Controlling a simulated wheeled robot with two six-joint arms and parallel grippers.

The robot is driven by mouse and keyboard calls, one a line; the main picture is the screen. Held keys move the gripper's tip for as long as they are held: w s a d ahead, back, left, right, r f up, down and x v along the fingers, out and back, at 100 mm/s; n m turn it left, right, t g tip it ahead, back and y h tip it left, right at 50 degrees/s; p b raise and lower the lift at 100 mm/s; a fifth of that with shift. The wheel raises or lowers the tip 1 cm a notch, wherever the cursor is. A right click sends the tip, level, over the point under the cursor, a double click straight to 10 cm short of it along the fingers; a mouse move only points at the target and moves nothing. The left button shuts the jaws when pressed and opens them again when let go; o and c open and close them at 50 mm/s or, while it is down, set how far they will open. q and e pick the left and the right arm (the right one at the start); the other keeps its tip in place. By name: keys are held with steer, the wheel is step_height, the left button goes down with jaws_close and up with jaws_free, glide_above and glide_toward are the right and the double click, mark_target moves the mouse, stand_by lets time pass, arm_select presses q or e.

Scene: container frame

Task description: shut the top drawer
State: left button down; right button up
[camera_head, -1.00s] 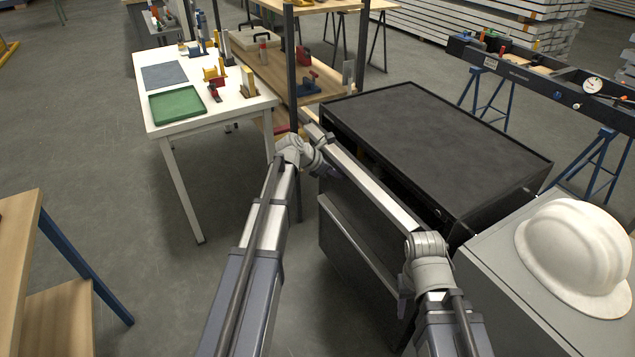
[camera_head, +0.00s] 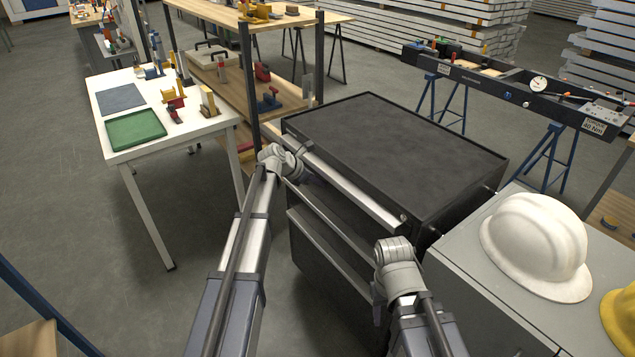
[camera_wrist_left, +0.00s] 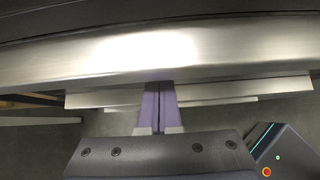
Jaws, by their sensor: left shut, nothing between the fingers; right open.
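The top drawer's front (camera_head: 345,185) is a bright metal strip along the upper front of the black tool cabinet (camera_head: 400,140). It sits close under the cabinet top's edge; I cannot tell whether a small gap is left. My left gripper (camera_head: 304,149) is at the left part of this strip. In the left wrist view its shut purple fingers (camera_wrist_left: 158,88) point at the bright drawer front (camera_wrist_left: 225,55), with their tips at its lower edge and nothing between them. My right arm's wrist is low in front of the cabinet, and its fingers are hidden.
A grey cabinet (camera_head: 465,270) with a white hard hat (camera_head: 537,245) stands close on the right. A white table (camera_head: 160,155) with a green tray (camera_head: 135,130) and a wooden shelf (camera_head: 212,80) stand left and behind. A lower drawer (camera_head: 325,255) shows beneath.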

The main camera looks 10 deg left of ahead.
arm_select(q)
steer(key=s+a+f+p+v, duration=0.1)
steer(key=f+p+v, duration=0.1)
steer(key=p+v, duration=0.5)
steer(key=v, duration=0.6)
steer(key=shift+s, duration=0.2)
steer(key=shift+a, duration=0.15)
steer(key=s+d+f+m+g+y+p, duration=0.2)
steer(key=s+d+f+m+g, duration=0.15)
steer(key=s+d+m, duration=1.05)
steer(key=s+d+m+g+y, duration=0.2)
steer(key=s+d+m, duration=0.1)
steer(key=s+m, duration=0.4)
steer(key=s+d+m+g+y+p, duration=0.1)
steer(key=s+d+m+y, duration=0.2)
steer(key=s+m, duration=0.5)
steer(key=shift+s+m+g, duration=0.25)
steer(key=shift+m+g, duration=0.1)
steer(key=shift+m, duration=1.05)
